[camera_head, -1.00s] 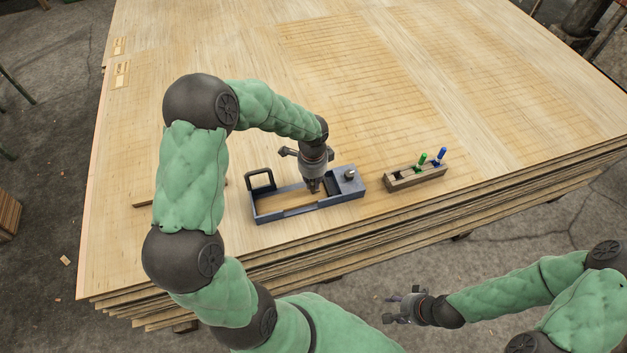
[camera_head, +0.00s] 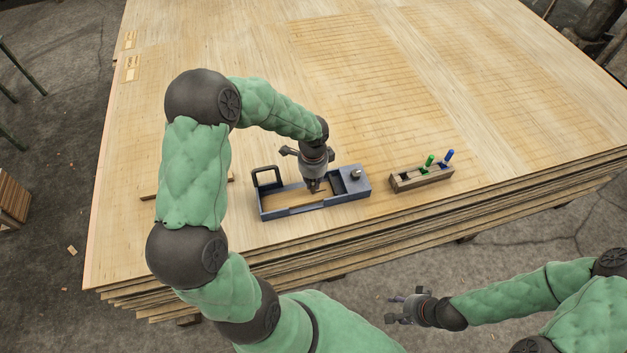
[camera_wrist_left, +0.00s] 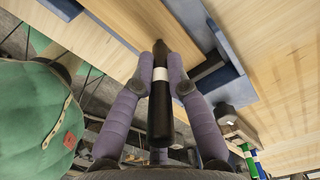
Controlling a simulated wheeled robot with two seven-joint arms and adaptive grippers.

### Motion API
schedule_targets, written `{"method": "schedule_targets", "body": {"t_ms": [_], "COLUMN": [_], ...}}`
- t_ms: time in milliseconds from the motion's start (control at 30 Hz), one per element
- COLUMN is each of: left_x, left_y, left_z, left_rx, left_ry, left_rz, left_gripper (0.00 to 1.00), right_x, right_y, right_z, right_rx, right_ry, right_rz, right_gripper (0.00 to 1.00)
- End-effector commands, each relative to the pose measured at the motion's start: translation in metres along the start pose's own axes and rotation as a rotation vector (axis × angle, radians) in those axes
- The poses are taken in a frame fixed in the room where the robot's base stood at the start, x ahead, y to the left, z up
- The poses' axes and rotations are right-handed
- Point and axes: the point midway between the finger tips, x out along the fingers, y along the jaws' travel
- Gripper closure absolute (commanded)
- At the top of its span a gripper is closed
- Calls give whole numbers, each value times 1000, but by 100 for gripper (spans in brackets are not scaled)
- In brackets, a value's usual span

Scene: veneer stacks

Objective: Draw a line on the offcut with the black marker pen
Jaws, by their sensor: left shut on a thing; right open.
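My left gripper (camera_head: 315,188) is low over the blue-grey holder (camera_head: 290,211). It is shut on the black marker pen (camera_wrist_left: 160,95), which shows a white band between the fingers in the left wrist view. The offcut (camera_head: 283,199) is a pale wood piece lying inside the holder, under the left gripper. The pen's far end points at the offcut; whether it touches is hidden by the fingers and view angle. I cannot make out a drawn line. My right gripper (camera_head: 402,308) is open and empty, in front of the veneer stack.
A wooden pen block (camera_head: 421,179) stands right of the holder with a green pen (camera_head: 430,160) and a blue pen (camera_head: 449,156). The holder has a dark handle (camera_head: 267,177) at its left. The veneer stack top (camera_head: 480,90) is clear behind.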

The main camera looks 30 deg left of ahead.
Motion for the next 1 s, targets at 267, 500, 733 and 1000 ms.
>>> {"method": "schedule_targets", "body": {"t_ms": [267,500,733,1000], "left_x": [0,-1,0,0], "left_y": [2,3,5,6], "left_z": [6,13,19,20], "left_rx": [-1,0,0,0], "left_ry": [0,0,0,0], "left_rz": [0,-1,0,0], "left_gripper": [100,100,100,100], "right_x": [-2,-3,-5,-5], "right_y": [-1,-1,-2,-2], "right_z": [0,0,0,0], "right_rx": [0,0,0,0], "right_ry": [0,0,0,0], "right_rz": [0,0,0,0], "right_gripper": [53,53,53,53]}}
